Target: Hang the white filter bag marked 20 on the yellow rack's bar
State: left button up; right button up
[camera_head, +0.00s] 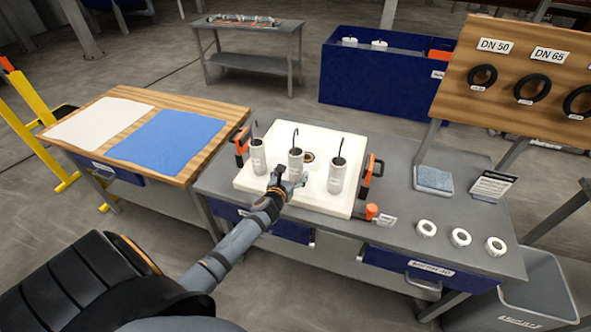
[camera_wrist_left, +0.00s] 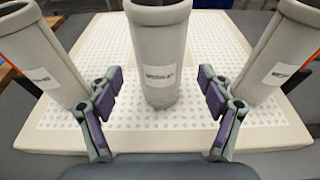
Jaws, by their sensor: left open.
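Three white-grey cylindrical filter bags with dark hooks stand upright on a white perforated plate (camera_head: 322,207): the left bag (camera_head: 257,158), the middle bag (camera_head: 296,163) and the right bag (camera_head: 336,180). Their labels are too small or blurred to read, so I cannot tell which is marked 20. My left gripper (camera_head: 288,181) is open at the near side of the middle bag. In the left wrist view the middle bag (camera_wrist_left: 158,50) stands between the spread fingers, apart from both. A yellow frame (camera_head: 32,138), apparently the rack, stands at the far left. My right gripper is out of view.
Orange-handled clamps (camera_head: 242,146) flank the plate. White rings (camera_head: 460,237) and a blue-grey pad (camera_head: 434,180) lie on the grey bench's right side. A wooden-topped table (camera_head: 217,112) with white and blue cloths stands left, between bench and yellow frame.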

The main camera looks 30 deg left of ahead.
aim_at(293, 160)
pick_arm(q)
jog(key=shift+x, duration=2.25)
jog(key=c, duration=1.1)
notch_tip(293, 160, up, 5)
jog(key=p, duration=0.5)
